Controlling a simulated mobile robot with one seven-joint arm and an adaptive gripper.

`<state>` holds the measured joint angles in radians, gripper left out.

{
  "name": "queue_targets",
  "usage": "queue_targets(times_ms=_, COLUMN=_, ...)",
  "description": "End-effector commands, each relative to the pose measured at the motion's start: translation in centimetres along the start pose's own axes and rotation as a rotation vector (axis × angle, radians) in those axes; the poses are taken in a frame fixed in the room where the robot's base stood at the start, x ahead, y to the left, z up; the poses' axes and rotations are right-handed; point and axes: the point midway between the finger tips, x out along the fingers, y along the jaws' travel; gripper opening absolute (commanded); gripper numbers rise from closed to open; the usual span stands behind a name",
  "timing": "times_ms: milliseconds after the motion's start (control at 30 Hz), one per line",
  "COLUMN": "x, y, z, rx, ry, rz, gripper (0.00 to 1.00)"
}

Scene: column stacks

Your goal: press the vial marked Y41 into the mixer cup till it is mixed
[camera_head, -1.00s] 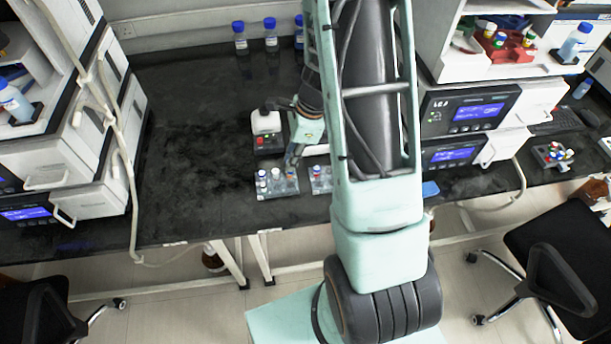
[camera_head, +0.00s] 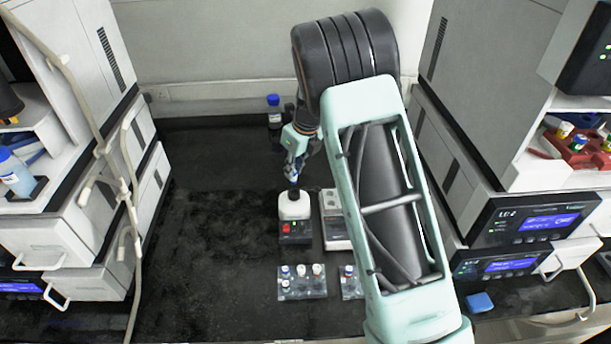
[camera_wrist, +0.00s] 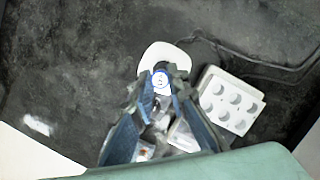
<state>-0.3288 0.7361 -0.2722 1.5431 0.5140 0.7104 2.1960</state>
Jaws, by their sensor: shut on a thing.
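My gripper (camera_head: 292,176) is shut on a vial (camera_wrist: 161,83), whose pale round top with small marks shows between the fingertips in the wrist view; I cannot read the marks as Y41. The mixer (camera_head: 294,208) is a white rounded unit with a dark front and a red switch; it also shows in the wrist view (camera_wrist: 152,57). The gripper and vial are directly over the mixer's top.
A clear rack (camera_head: 302,290) with several capped vials stands in front of the mixer. A second rack (camera_head: 348,292) is partly behind my arm. A white block with round wells (camera_wrist: 230,101) is right of the mixer. The bench to the left is clear. A blue-capped bottle (camera_head: 274,112) stands behind.

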Motion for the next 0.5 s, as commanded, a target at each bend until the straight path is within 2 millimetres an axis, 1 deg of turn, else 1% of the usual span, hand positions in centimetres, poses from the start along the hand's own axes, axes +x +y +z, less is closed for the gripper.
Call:
queue_targets(times_ms=167, x=0.8, y=0.0, z=-0.2, rx=0.004, ry=0.001, rz=-0.001, gripper=0.00)
queue_targets(times_ms=500, x=3.3, y=0.0, z=-0.9, rx=0.002, ry=0.002, rz=-0.001, gripper=0.00)
